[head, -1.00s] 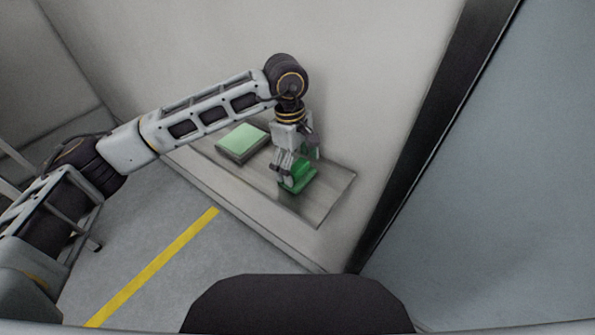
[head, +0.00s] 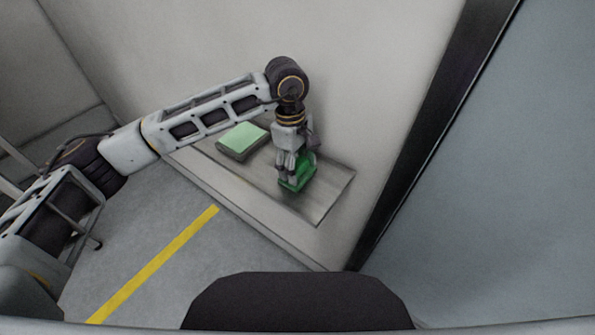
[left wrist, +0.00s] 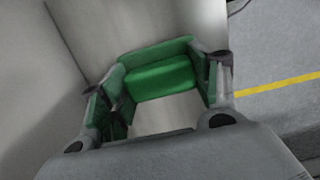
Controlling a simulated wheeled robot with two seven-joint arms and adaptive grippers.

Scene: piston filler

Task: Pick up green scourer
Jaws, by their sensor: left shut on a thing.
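The green scourer (head: 300,183) is on a metal tray (head: 322,205) on the ledge against the wall. My left gripper (head: 292,170) points down over it and is shut on it, covering part of it. In the left wrist view, the scourer (left wrist: 158,77) shows as a dark green block with a raised part, and my left gripper's fingers (left wrist: 160,92) are at its two sides. I cannot tell whether the scourer is clear of the tray. My right gripper is not in view.
A pale green pad on a grey base (head: 242,139) lies on the ledge left of my gripper. A wall rises behind the ledge, and a dark post (head: 430,140) stands to the right. A yellow line (head: 155,265) crosses the open floor in front.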

